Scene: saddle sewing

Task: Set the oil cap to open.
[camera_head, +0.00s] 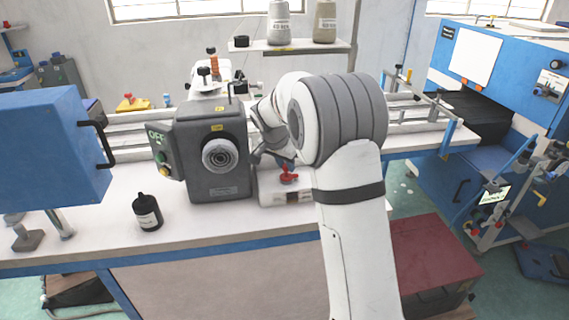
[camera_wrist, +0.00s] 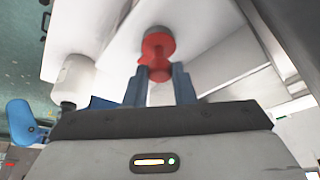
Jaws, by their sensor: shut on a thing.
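The oil cap is a small red knob (camera_head: 288,176) on a white block (camera_head: 272,190) beside the grey machine box, in front of my arm. In the head view only a little of my gripper (camera_head: 284,163) shows just above the cap; my arm hides the rest. I cannot tell the cap's setting.
The grey machine box (camera_head: 212,150) with a round dial and an OFF panel stands just left of the cap. A dark bottle (camera_head: 148,213) stands on the table (camera_head: 90,225) further left. A blue machine (camera_head: 520,90) is at the right.

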